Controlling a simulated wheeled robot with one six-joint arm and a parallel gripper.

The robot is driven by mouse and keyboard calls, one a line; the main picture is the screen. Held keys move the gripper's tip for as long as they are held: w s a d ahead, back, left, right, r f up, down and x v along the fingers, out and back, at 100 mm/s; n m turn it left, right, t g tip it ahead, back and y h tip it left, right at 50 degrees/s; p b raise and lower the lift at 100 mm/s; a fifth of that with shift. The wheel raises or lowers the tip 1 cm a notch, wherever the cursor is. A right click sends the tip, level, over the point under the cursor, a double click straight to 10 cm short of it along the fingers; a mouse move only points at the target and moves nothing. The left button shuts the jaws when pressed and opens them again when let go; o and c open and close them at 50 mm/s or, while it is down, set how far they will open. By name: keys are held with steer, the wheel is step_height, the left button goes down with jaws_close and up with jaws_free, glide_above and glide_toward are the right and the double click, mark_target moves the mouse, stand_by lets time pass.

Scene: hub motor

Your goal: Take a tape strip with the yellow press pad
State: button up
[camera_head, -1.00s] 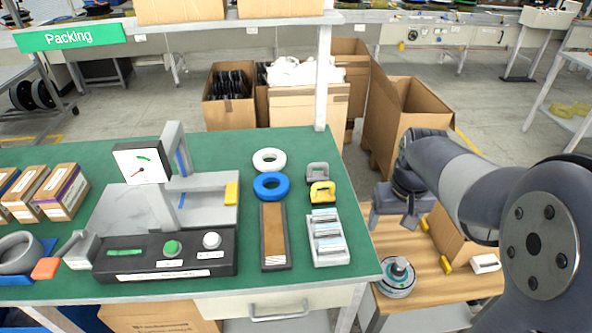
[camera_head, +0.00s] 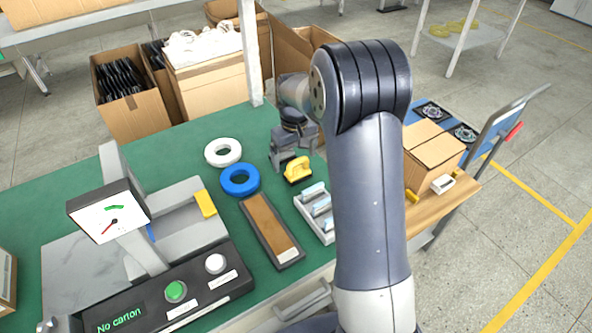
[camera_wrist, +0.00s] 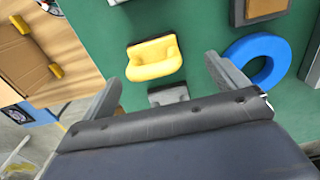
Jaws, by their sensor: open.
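The yellow press pad (camera_head: 298,170) stands on the green table, beside the blue tape ring. It also shows in the wrist view (camera_wrist: 154,60), between and just beyond my two fingers. My gripper (camera_head: 286,158) is open and empty, over or just behind the pad; the fingers also show in the wrist view (camera_wrist: 163,72). I see no clear contact with the pad. A grey pad (camera_wrist: 168,95) lies behind the yellow one, partly hidden by my gripper. The white tray with pale tape strips (camera_head: 301,207) is in front of the pad, its right side hidden by my arm.
A blue ring (camera_head: 240,180) and a white ring (camera_head: 223,152) lie left of the pad. A long brown strip in a dark frame (camera_head: 270,230) lies nearby. The gauge device (camera_head: 110,212) stands farther left. A wooden cart with a carton (camera_head: 434,150) is right of my arm.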

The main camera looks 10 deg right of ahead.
mark_target(298, 160)
steer(key=f, duration=0.2)
steer(key=d+f, duration=0.1)
steer(key=f, duration=0.1)
steer(key=shift+f+p, duration=0.15)
steer(key=shift+p, duration=0.15)
steer(key=shift+f, duration=0.6)
steer(key=shift+c, duration=0.4)
steer(key=c, duration=1)
step_height(298, 160, up, 10)
steer(key=shift+r, duration=0.1)
steer(key=shift+c, duration=0.2)
steer(key=o, duration=0.5)
steer(key=c, duration=0.3)
steer(key=shift+s+a, duration=0.1)
steer(key=shift+c, duration=0.2)
